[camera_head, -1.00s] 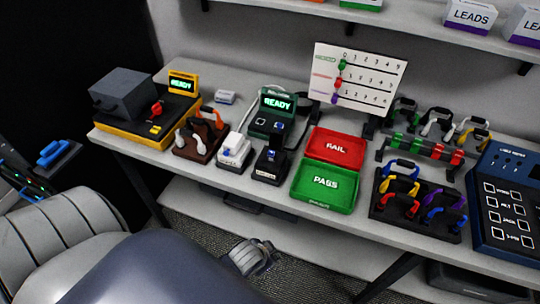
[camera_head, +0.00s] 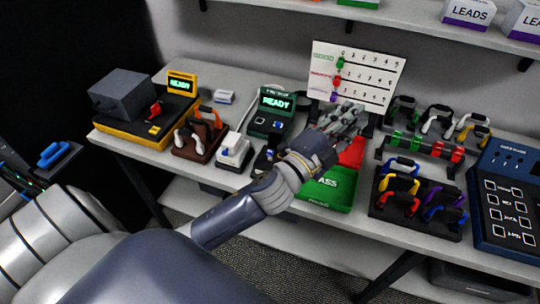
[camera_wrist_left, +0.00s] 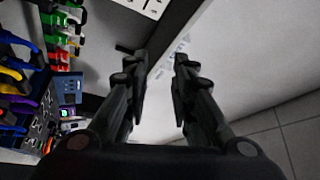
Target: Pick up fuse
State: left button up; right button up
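My left gripper (camera_head: 352,118) is raised over the bench, in front of the white marker board and above the red FAIL tray. The left wrist view shows its two dark fingers (camera_wrist_left: 160,72) apart with nothing between them. I cannot tell for sure which thing is the fuse. A rack carries a row of red and green cylinders (camera_head: 427,147), to the right of the gripper; they also show at the upper left of the left wrist view (camera_wrist_left: 60,42). My right gripper is not in view.
The green PASS tray (camera_head: 325,190) and red FAIL tray (camera_head: 352,152) are partly behind my arm. The marker board (camera_head: 375,72) stands behind. Racks of coloured handles (camera_head: 400,183) and a blue panel (camera_head: 508,200) lie right. A READY tester (camera_head: 274,103) stands left. A shelf (camera_head: 400,22) overhangs.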

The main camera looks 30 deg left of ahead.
pick_arm(q)
jog(key=d+r+m+g+h, duration=0.2)
jog(key=d+r+m+h, duration=0.45)
jog(key=m+h, duration=0.35)
jog(key=s+d+m+g+h, duration=0.2)
jog(key=d+m+g+h, duration=0.15)
jog(key=m, duration=0.45)
jog(key=m+g+y+p, duration=0.1)
jog(key=m+g+y, duration=1.3)
jog(key=m+y, duration=0.35)
send_over(270, 151)
jog(key=shift+n, duration=0.35)
jog(key=f, duration=1.9)
jog(key=shift+w+a+f, duration=0.1)
jog(key=shift+a, duration=0.1)
jog(key=f+p, duration=0.3)
jog(key=f, duration=0.1)
jog(key=shift+d+f, duration=0.2)
jog(key=shift+f, duration=0.6)
jog(key=c, duration=0.5)
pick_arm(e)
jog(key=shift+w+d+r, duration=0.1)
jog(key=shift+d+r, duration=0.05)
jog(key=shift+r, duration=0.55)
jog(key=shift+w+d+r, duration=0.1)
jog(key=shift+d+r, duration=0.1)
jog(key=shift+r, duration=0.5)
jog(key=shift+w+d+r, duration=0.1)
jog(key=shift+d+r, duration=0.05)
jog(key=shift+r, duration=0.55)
